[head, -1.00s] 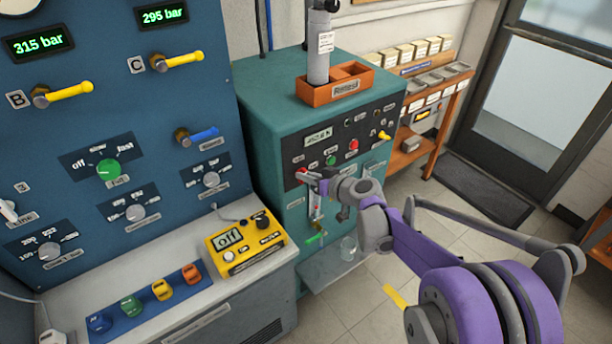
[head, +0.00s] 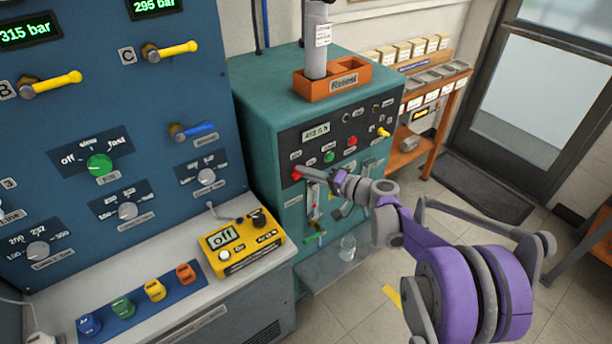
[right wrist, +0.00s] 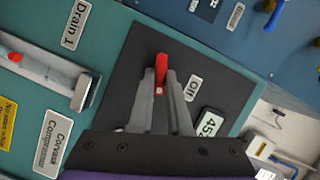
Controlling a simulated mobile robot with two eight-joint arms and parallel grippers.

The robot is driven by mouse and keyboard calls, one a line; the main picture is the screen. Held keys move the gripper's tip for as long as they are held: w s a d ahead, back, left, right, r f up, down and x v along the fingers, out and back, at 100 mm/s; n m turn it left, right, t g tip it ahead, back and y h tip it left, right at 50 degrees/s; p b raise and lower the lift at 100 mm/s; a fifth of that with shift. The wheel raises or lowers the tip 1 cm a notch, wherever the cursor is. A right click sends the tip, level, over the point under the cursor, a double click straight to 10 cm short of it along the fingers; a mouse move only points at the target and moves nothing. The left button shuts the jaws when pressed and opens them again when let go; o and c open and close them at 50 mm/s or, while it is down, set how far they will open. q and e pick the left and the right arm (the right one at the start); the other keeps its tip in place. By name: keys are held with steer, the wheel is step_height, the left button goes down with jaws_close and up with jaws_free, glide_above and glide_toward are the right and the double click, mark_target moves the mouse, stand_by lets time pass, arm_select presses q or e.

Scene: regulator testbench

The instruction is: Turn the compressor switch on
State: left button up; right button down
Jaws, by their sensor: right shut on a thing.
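The teal compressor cabinet (head: 265,125) stands in the middle of the head view, with a dark control panel on its front. The red compressor switch (head: 296,177) is at the panel's left end. In the right wrist view the red switch lever (right wrist: 161,68) stands between my fingers, with an "Off" label (right wrist: 194,88) beside it. My right gripper (head: 301,171) reaches in from the right and is shut on the lever. The gripper (right wrist: 162,85) partly hides the lever's base. My left gripper is not in view.
A small display (head: 317,132), a green button (head: 329,157) and another red button (head: 352,141) sit on the same panel. A drain tube with a green valve handle (head: 315,238) hangs below. A yellow meter (head: 242,241) stands on the bench at left.

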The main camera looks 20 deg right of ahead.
steer(key=shift+f+m+t+y+b, duration=0.15)
steer(key=shift+m+t+y+b, duration=0.25)
steer(key=shift+m, duration=0.45)
steer(key=shift+f+m+t+y+b, duration=0.1)
steer(key=shift+m+y+b, duration=0.1)
steer(key=shift+m+b, duration=0.45)
steer(key=shift+m, duration=0.3)
steer(key=c, duration=0.9)
jaws_free()
steer(key=shift+o, duration=0.2)
steer(key=shift+s+d, duration=0.1)
steer(key=shift+d, duration=0.05)
steer(key=v, duration=1)
steer(key=shift+s+d, duration=0.2)
